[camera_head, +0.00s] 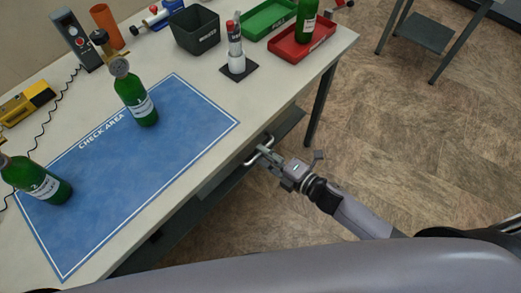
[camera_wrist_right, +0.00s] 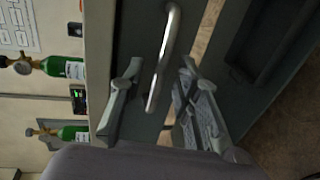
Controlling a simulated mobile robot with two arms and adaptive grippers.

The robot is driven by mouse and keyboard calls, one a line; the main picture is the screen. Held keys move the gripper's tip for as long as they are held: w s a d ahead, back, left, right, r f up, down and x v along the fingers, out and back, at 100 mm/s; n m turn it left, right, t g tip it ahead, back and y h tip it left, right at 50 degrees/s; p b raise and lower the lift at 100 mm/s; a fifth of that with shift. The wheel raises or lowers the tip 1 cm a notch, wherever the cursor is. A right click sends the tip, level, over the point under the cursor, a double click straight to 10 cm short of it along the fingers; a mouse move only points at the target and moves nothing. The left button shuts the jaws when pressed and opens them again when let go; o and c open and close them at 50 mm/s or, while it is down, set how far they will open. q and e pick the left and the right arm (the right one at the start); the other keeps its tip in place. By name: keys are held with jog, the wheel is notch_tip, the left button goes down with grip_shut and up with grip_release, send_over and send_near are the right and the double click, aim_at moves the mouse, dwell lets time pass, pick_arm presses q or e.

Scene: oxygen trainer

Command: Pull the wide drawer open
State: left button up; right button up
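The wide drawer's metal bar handle (camera_head: 258,150) shows under the table's front edge in the head view. In the right wrist view the shiny handle (camera_wrist_right: 165,60) stands out from the dark drawer front (camera_wrist_right: 135,45). My right gripper (camera_head: 268,153) is at the handle. In the wrist view its two fingers (camera_wrist_right: 157,85) are spread apart, with the handle between them and a gap on each side. I cannot tell whether a finger touches it. The tabletop edge and my gripper hide much of the drawer front in the head view. My left gripper is not in view.
The table (camera_head: 205,80) carries a blue check-area mat (camera_head: 90,190), green bottles (camera_head: 135,100), a dark bin (camera_head: 195,30), a red tray (camera_head: 300,48) and a green tray (camera_head: 268,18). The floor (camera_head: 410,130) in front of the table is clear around my right arm.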

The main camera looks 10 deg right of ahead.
jog(key=shift+x, duration=1.1)
jog(key=shift+c, duration=0.6)
grip_shut()
jog(key=shift+s, duration=0.1)
